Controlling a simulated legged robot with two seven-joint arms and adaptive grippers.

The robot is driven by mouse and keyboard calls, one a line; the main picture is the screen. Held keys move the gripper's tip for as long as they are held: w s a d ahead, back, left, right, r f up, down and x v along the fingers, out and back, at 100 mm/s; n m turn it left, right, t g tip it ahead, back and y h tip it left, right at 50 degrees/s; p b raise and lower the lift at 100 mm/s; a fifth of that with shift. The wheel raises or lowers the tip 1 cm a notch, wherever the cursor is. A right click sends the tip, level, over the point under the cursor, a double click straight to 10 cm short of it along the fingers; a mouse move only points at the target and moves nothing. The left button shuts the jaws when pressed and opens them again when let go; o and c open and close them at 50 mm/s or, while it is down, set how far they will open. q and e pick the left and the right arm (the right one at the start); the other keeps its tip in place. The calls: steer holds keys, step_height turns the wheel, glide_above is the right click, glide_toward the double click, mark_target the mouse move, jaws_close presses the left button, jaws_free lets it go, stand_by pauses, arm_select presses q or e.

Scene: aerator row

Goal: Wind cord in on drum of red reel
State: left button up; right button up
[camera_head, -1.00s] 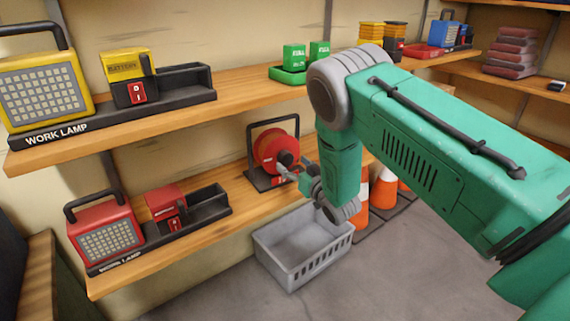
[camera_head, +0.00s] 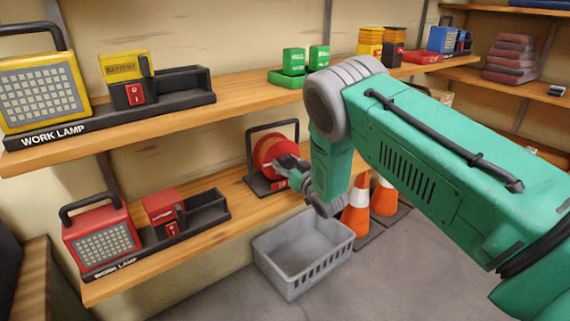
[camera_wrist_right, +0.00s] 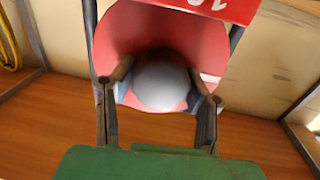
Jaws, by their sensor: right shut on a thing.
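The red reel (camera_head: 266,149) stands upright in a black frame on the lower shelf. Its red drum also shows in the wrist view (camera_wrist_right: 117,38), with a red tag bearing white marks in front of it. My right gripper (camera_head: 286,165) is at the front of the drum. In the wrist view its two fingers (camera_wrist_right: 160,88) are shut on a rounded grey knob (camera_wrist_right: 160,84) in front of the drum. In the head view the gripper covers the knob. I cannot make out the cord on the drum. My left gripper is not in view.
A grey crate (camera_head: 302,252) stands on the floor below the reel, with orange cones (camera_head: 356,205) beside it. A red work lamp (camera_head: 102,236) is left on the same shelf. The upper shelf (camera_head: 240,88) runs above the reel.

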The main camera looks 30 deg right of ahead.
steer(key=shift+d+r+m+p, duration=0.15)
steer(key=shift+m+p, duration=0.45)
steer(key=shift+m, duration=0.4)
steer(key=shift+d+m+p, duration=0.1)
steer(key=shift+m+p, duration=0.45)
steer(key=shift+m, duration=1.65)
steer(key=m, duration=0.2)
steer(key=shift+f+m, duration=0.25)
steer(key=shift+m, duration=0.15)
steer(key=m, duration=0.3)
steer(key=shift+d+f+m, duration=0.1)
steer(key=shift+d+m, duration=0.05)
steer(key=shift+m, duration=0.15)
steer(key=shift+s+f+m+b, duration=0.15)
steer(key=shift+m+b, duration=0.95)
steer(key=shift+m, duration=1.4)
